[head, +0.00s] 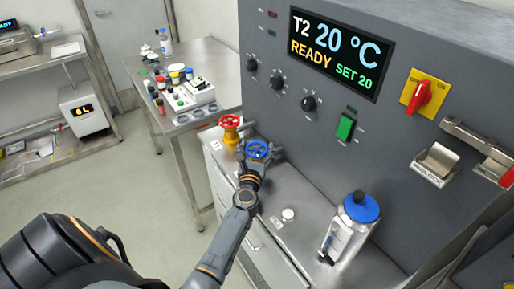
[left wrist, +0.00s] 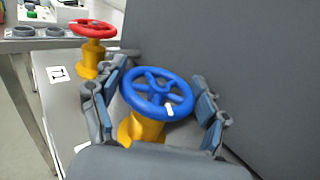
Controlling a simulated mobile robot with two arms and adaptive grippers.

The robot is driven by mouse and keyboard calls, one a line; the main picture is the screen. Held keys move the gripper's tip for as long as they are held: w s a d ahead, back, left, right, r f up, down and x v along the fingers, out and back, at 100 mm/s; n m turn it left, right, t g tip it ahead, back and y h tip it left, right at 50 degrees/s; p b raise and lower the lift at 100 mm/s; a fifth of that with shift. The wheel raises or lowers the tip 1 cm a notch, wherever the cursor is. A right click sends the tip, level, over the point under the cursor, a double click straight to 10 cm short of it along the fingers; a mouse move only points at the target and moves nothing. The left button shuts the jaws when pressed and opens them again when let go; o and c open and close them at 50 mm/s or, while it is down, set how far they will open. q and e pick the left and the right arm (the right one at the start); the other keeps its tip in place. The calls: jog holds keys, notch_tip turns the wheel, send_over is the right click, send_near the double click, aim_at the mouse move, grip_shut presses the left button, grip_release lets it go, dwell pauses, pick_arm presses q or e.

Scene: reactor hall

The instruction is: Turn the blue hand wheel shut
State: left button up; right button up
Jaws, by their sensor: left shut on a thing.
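The blue hand wheel (head: 258,150) sits on a yellow valve body on the steel ledge in front of the grey machine panel. In the left wrist view the blue wheel (left wrist: 157,92) shows its spokes and a white mark on the near right part of its rim. My left gripper (head: 253,168) is at the wheel from the near side, with one finger on each side of the rim. It is shut on the wheel; the exact contact is hard to see. My right gripper is not in view.
A red hand wheel (head: 230,121) on a yellow valve stands just left of and behind the blue one. A silver bottle with a blue cap (head: 361,207) stands on the ledge to the right. A display (head: 335,50) reads T2 20 °C READY. A side table (head: 212,75) holds several small items.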

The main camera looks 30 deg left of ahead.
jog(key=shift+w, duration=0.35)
pick_arm(q)
jog(key=shift+m+h, duration=0.4)
jog(key=shift+h, duration=0.1)
jog(key=shift+a+m+t+h, duration=0.1)
jog(key=shift+m+t+h, duration=0.4)
jog(key=shift+h, duration=0.3)
jog(key=m+h, duration=0.1)
jog(key=h, duration=0.1)
jog(key=m+h+b, duration=0.1)
jog(key=h, duration=0.1)
jog(key=shift+f+m+t+b, duration=0.1)
jog(key=shift+m+t+b, duration=0.2)
jog(key=shift+t, duration=0.1)
jog(key=m+h+b, duration=0.2)
jog(key=h, duration=0.1)
jog(key=m+h+b, duration=0.2)
jog(key=h, duration=0.1)
jog(key=shift+f+g+b, duration=0.1)
jog(key=shift+g+b, duration=0.2)
jog(key=shift+g, duration=0.1)
jog(key=shift+m+g+h+b, duration=0.7)
jog(key=shift+m+h+b, duration=0.6)
jog(key=shift+h, duration=0.5)
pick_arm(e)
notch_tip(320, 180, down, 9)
pick_arm(q)
jog(key=shift+d+r, duration=0.2)
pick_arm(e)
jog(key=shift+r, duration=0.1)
